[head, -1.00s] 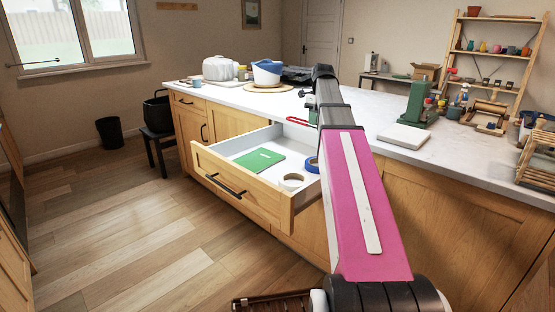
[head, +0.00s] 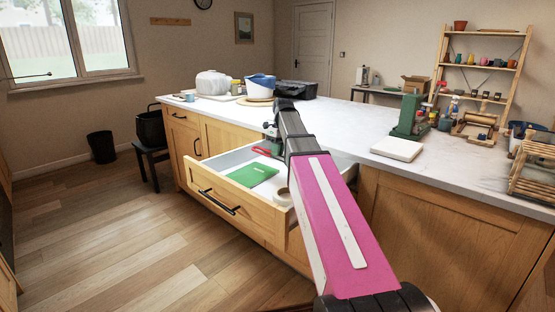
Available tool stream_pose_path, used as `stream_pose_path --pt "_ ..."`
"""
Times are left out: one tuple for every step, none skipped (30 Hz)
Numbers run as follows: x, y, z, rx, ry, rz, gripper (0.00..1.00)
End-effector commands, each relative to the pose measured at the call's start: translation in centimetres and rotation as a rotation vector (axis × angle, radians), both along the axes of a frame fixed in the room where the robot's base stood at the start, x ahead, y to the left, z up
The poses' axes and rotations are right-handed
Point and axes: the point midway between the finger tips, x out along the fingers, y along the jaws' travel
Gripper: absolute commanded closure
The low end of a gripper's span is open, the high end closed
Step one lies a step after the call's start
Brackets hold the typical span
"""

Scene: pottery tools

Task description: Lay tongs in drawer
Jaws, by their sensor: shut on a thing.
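The open drawer (head: 240,216) juts out from the counter's front, with a black bar handle. The red tongs (head: 262,152) show as a small red piece over the drawer's back part, left of my arm. My gripper (head: 270,133) is at the far end of my pink and grey arm, mostly hidden by it, and is shut on the tongs. I cannot tell whether the tongs touch the drawer floor. A green booklet (head: 252,175) lies in the drawer. A pale tape roll (head: 283,196) is partly hidden behind my arm.
The white counter (head: 350,125) runs behind the drawer. It bears a blue and white bowl (head: 261,88), a white slab (head: 397,149) and a green machine (head: 410,118). The drawer's front left part is bare. A dark bin (head: 101,147) stands on the floor.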

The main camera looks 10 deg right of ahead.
Motion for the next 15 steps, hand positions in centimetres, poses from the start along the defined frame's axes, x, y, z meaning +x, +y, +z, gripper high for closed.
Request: stream_pose_path --pt "-0.1 0.0 -0.7 0.0 0.001 0.0 1.0" --pt "-0.1 0.0 -1.1 0.0 0.003 0.0 1.0" --pt "-0.1 0.0 -1.7 0.0 0.004 0.001 1.0" --pt "-0.1 0.0 -2.1 0.0 0.003 0.0 1.0" --pt "-0.1 0.0 -2.4 0.0 0.003 0.0 1.0" --pt "-0.1 0.0 -2.9 0.0 0.001 0.0 1.0" --pt "-0.1 0.0 -3.1 0.0 0.001 0.0 1.0" --pt "-0.1 0.0 -3.3 0.0 0.001 0.0 1.0" --pt "-0.1 0.0 -3.4 0.0 0.001 0.0 1.0" --pt "0.0 0.0 -3.4 0.0 0.001 0.0 1.0" --pt "0.0 0.0 -3.3 0.0 0.001 0.0 1.0" --pt "0.0 0.0 -3.3 0.0 0.001 0.0 1.0" --pt "0.0 0.0 -3.3 0.0 0.001 0.0 1.0" --pt "0.0 0.0 -3.3 0.0 0.001 0.0 1.0" --pt "0.0 0.0 -3.3 0.0 0.001 0.0 1.0"
